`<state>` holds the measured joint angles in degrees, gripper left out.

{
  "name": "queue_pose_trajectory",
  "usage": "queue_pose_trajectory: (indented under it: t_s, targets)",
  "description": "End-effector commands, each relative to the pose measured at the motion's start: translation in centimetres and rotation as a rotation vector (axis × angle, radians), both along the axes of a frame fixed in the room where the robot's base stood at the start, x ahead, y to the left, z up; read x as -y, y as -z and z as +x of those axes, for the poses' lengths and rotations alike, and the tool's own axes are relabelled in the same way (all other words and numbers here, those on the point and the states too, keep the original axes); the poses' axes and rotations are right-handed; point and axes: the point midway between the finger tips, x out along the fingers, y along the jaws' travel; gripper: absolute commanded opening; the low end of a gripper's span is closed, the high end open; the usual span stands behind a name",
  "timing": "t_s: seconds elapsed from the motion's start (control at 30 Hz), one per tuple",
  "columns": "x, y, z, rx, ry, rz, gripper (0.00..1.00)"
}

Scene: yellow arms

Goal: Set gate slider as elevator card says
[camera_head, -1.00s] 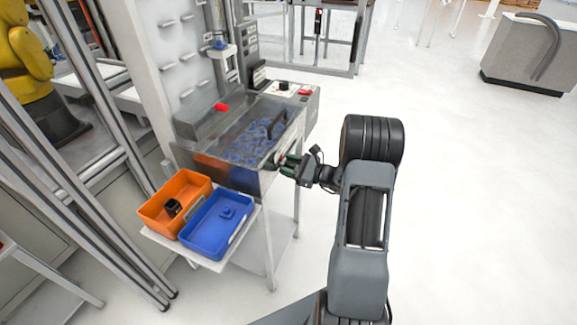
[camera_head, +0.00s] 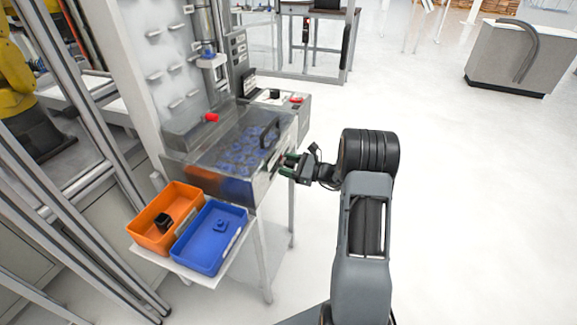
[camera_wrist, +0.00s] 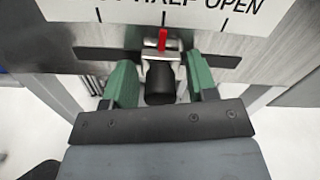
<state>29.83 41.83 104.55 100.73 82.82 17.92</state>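The gate slider's black knob (camera_wrist: 160,84) sits on a metal bracket with a red pointer (camera_wrist: 162,39), in a horizontal slot on a metal panel. A white scale label (camera_wrist: 190,12) above reads "HALF" and "OPEN"; its left part is cut off. The red pointer stands at the middle tick, under HALF. My gripper (camera_wrist: 162,85) has its green fingers on both sides of the knob, with small gaps visible, so it looks open around it. In the head view my gripper (camera_head: 289,165) is at the front right of the machine (camera_head: 270,184). I cannot make out a readable elevator card.
An orange bin (camera_head: 147,240) with a black part and a blue bin (camera_head: 203,262) with a blue part stand on a shelf in front. A clear-covered hopper (camera_head: 225,150) holds blue parts. A column (camera_head: 205,25) rises behind.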

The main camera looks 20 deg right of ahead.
Motion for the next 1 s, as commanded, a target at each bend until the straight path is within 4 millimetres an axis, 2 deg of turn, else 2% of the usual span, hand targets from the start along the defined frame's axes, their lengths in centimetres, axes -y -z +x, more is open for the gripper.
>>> queue_pose_trajectory:
  t_s: [0.23,0.37,0.8,1.0]
  targets:
    - [0.2,0.0,-0.1,0.0,0.002,0.002,0.52]
    - [1.1,0.0,-0.8,0.001,0.006,0.003,0.52]
    - [7.3,0.0,-6.6,0.001,0.006,0.001,0.52]
    - [9.2,0.0,-8.4,0.001,0.003,0.001,0.52]
